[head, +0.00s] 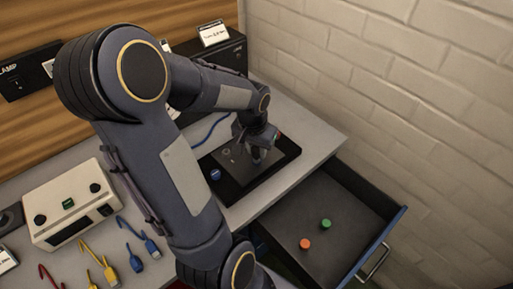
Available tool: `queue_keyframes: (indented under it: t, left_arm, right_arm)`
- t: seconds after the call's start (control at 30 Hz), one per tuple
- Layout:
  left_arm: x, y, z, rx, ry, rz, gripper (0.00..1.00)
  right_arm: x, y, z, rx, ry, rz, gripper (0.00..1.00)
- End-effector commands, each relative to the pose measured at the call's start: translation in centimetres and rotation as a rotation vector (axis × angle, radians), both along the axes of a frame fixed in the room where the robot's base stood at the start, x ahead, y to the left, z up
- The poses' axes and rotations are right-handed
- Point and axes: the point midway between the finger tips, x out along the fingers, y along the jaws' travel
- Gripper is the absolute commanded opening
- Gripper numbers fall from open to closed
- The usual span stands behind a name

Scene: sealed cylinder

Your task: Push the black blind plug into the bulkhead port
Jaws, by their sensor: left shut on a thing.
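My left gripper (258,156) points down over the grey plate of a dark fixture (284,163) on the bench. It is shut on a small dark thing, which I take to be the black blind plug; the fingers hide most of it. A small round fitting (226,152) shows on the plate left of the gripper. I cannot tell whether it is the bulkhead port, or whether the held plug touches a port. A blue round cap (215,174) sits at the fixture's left side. My right gripper is not in view.
An open drawer (345,207) at the lower right holds an orange cap (305,244) and a green cap (326,223). A beige instrument box (68,204) stands at left, with yellow and blue cables (133,258) in front. A brick wall (400,90) bounds the right.

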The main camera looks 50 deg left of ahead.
Motion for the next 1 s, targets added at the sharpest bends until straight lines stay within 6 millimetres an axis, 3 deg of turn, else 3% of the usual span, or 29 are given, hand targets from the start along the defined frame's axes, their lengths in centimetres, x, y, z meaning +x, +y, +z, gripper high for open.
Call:
queue_keyframes:
  t: [0.6, 0.63, 0.8, 1.0]
  left_arm:
    - [0.0, 0.0, -1.3, 0.0, 0.0, 0.0, 0.04]
    - [0.0, 0.0, -1.2, 0.0, 0.0, 0.0, 0.28]
    - [0.0, 0.0, -1.2, 0.0, 0.0, 0.0, 0.5]
    - [0.0, 0.0, -1.1, 0.0, 0.0, 0.0, 0.52]
  right_arm:
    - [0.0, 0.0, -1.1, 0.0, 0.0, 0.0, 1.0]
    - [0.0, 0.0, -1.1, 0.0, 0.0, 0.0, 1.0]
    - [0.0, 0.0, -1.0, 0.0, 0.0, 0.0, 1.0]
    - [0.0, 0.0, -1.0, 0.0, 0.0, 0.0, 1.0]
